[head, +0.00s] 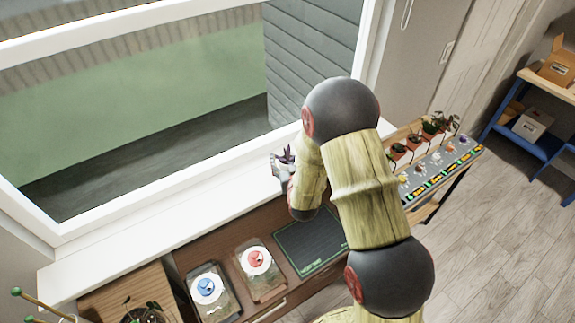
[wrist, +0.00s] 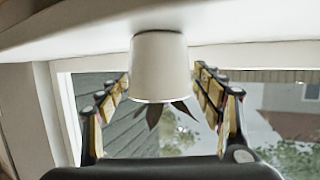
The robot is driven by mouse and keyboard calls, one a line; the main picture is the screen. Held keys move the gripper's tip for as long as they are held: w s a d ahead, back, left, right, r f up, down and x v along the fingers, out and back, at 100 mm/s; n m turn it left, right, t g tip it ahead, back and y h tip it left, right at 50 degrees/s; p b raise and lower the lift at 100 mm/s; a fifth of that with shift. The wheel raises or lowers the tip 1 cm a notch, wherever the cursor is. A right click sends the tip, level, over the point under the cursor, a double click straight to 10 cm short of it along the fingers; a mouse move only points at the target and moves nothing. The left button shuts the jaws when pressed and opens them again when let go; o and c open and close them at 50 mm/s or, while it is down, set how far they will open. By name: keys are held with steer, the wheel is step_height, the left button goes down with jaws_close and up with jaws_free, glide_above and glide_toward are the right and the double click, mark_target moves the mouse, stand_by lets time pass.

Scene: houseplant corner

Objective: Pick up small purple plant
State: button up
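The small purple plant has dark purple leaves (head: 287,155) and a white pot; it stands on the white windowsill beside my arm in the head view. In the wrist view, which is upside down, the white pot (wrist: 159,68) hangs from the sill at the top, with its dark leaves pointing down. My gripper (wrist: 162,76) is open, with one finger on each side of the pot and leaves. Gaps show between the fingers and the pot, and I see no contact. In the head view my arm hides most of the gripper.
Below the windowsill (head: 150,232) is a wooden cabinet with a blue-marked item (head: 207,288), a red-marked item (head: 257,261) and a dark mat (head: 310,241). Potted plants (head: 433,127) stand on a rack at right. The window is behind the plant.

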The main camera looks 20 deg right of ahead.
steer(key=c, duration=1)
steer(key=shift+r, duration=0.15)
steer(key=shift+c, duration=0.4)
